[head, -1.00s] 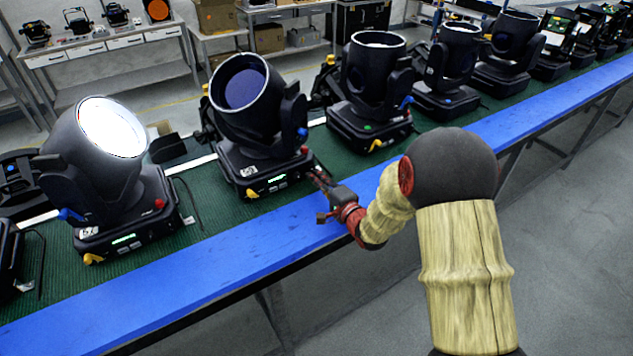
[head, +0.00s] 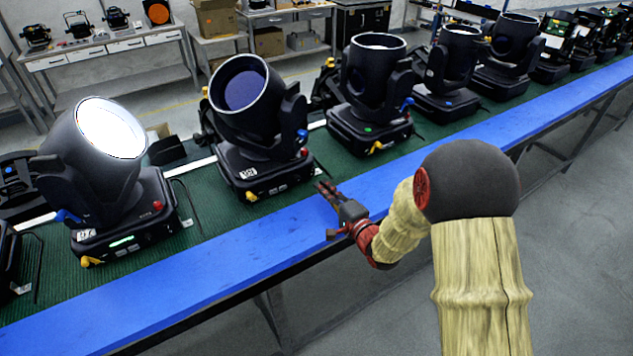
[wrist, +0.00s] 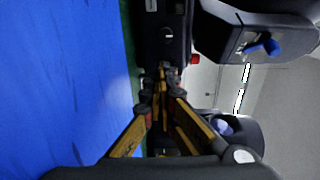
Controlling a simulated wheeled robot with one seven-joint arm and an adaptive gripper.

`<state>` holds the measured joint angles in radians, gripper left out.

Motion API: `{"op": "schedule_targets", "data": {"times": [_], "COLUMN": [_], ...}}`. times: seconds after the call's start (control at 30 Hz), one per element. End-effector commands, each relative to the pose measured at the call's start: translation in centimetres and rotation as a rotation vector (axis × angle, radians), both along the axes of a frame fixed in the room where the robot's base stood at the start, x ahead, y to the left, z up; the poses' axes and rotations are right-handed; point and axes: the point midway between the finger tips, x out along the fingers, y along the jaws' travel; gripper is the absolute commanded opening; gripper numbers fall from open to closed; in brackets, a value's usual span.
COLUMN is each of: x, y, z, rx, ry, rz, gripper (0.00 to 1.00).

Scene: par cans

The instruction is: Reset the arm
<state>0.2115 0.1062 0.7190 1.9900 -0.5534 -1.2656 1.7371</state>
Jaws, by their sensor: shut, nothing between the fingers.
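My gripper (head: 323,188) is over the blue front edge of the bench in the head view, pointing left toward the second par can (head: 262,115). It is shut and empty, and a small gap shows between its tips and that can's base. In the wrist view my fingers (wrist: 162,75) meet at their tips in front of the can's dark base (wrist: 165,32), which has a round knob and a red button. The second can's front panel looks dark. The left par can (head: 92,150) has a bright lens and a lit green display.
More par cans (head: 375,80) stand in a row along the green mat (head: 215,213). The blue bench edge (head: 240,250) is bare. Open grey floor (head: 580,220) lies in front of the bench on the right. A table with lamps (head: 105,47) stands behind.

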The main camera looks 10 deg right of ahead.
Motion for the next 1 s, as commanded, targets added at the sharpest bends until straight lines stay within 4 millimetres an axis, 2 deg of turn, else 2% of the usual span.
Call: {"op": "schedule_targets", "data": {"times": [0.03, 0.2, 0.4, 0.57, 0.67, 0.8, 0.87, 1.0], "x": [-1.2, -2.8, -3.3, -3.0, -2.6, -2.8, -3.4, -6.1], "y": [-0.3, -0.8, -1.0, -1.1, -1.5, -2.9, -3.5, -4.7], "z": [-1.1, -0.7, -0.3, 0.5, 1.7, 4.4, 5.5, 8.1], "rx": [0.001, 0.001, 0.001, -0.043, -0.158, -0.423, -0.538, -0.781], "ry": [0.023, 0.017, 0.008, 0.008, 0.025, 0.087, 0.127, 0.228], "rz": [-0.002, -0.002, 0.0, -0.011, -0.038, -0.092, -0.108, -0.116], "gripper": [0.0, 0.0, 0.0, 0.0, 0.0, 0.0, 0.0, 0.0]}}
